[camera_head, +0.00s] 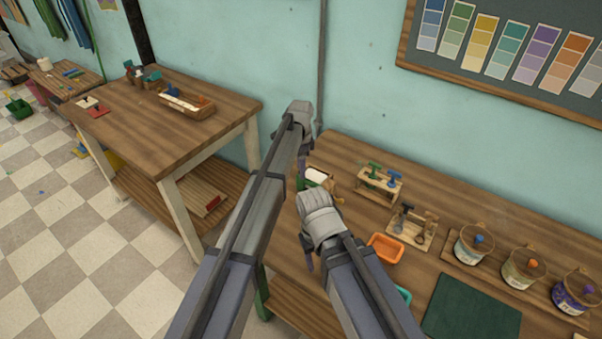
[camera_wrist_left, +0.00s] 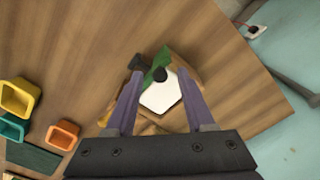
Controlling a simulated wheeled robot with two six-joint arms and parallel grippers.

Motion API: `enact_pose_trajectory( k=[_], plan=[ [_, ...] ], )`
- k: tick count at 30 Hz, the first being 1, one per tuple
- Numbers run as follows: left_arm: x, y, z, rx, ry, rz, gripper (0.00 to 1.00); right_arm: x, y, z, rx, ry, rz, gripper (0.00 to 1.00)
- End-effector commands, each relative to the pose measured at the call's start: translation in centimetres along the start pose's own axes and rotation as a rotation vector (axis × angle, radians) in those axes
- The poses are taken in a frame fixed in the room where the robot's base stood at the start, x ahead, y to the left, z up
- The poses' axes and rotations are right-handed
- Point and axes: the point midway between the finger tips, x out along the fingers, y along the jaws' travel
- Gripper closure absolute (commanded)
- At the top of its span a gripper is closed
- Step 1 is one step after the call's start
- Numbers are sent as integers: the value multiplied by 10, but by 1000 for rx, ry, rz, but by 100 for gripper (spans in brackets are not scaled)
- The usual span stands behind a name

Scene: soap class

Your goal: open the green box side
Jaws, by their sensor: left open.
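A small box with a white top (camera_wrist_left: 160,97) and a green side (camera_wrist_left: 158,62) lies on the wooden table, below my left gripper in the left wrist view. My left gripper (camera_wrist_left: 160,74) is open, with one purple finger on each side of the box; contact cannot be told. In the head view the left gripper (camera_head: 303,168) is mostly hidden. My right gripper (camera_head: 308,252) is nearer, its jaws unclear.
The table holds an orange tray (camera_head: 386,248), a green mat (camera_head: 471,309), wooden stands with stamps (camera_head: 379,181) and several jars (camera_head: 522,268). In the left wrist view a yellow tray (camera_wrist_left: 20,97) lies left. A separate wooden table (camera_head: 160,110) stands left, beyond a gap.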

Motion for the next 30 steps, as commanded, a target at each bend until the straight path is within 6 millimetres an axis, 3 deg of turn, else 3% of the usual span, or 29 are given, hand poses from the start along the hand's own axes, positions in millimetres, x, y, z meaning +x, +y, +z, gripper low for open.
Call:
enact_pose_trajectory(
  k=[8, 22, 30],
  plan=[
    [0, 0, 0, 0, 0, 0, 48, 0, 0, 0, 0, 0, 0, 45],
    [0, 0, 0, 0, 0, 0, 100, 0, 0, 0, 0, 0, 0, 45],
    [0, 0, 0, 0, 0, 0, 100, 0, 0, 0, 0, 0, 0, 45]
  ],
)
